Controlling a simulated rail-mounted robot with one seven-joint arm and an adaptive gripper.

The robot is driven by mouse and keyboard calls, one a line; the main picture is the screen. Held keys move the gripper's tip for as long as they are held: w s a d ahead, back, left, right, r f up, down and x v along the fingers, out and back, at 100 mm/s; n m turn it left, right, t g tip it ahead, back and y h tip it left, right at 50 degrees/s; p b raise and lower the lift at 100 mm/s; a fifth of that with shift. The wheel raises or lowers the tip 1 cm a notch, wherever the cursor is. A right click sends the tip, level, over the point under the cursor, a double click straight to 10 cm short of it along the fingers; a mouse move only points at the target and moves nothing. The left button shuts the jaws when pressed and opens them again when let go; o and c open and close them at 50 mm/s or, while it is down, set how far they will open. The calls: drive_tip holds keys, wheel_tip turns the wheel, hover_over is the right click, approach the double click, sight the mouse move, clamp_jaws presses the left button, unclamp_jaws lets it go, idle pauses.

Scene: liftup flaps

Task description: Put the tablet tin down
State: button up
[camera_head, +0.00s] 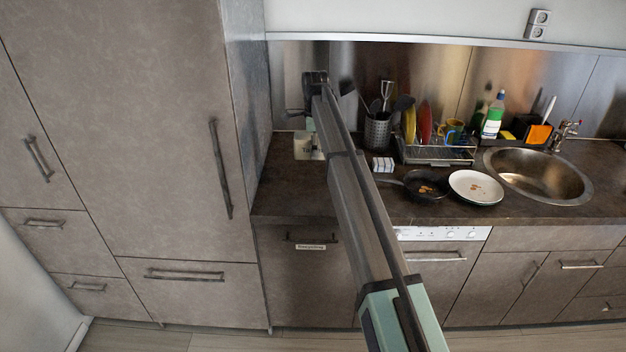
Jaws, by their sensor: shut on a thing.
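My arm reaches from the bottom of the view to the back left of the dark counter. My gripper (309,127) points down there, small and partly hidden by my own arm links. It is shut on a pale, box-like thing, which I take to be the tablet tin (301,147). The tin is at or just above the counter's left end, near the tall cabinet's side. I cannot tell whether its bottom touches the counter (285,190).
A tall cabinet (130,120) bounds the counter on the left. Right of my arm are a utensil holder (377,132), a small white block (382,164), a dark pan (425,188), a white plate (476,187), a dish rack (437,155) and a sink (540,175). The counter's front left is clear.

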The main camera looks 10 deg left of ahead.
sight(314, 191)
wheel_tip(314, 191, down, 15)
drive_tip(key=p, duration=0.3)
drive_tip(key=shift+r, duration=0.1)
drive_tip(key=o, duration=1.4)
wheel_tip(314, 191, up, 12)
drive_tip(key=b, duration=0.2)
drive_tip(key=shift+b, duration=0.35)
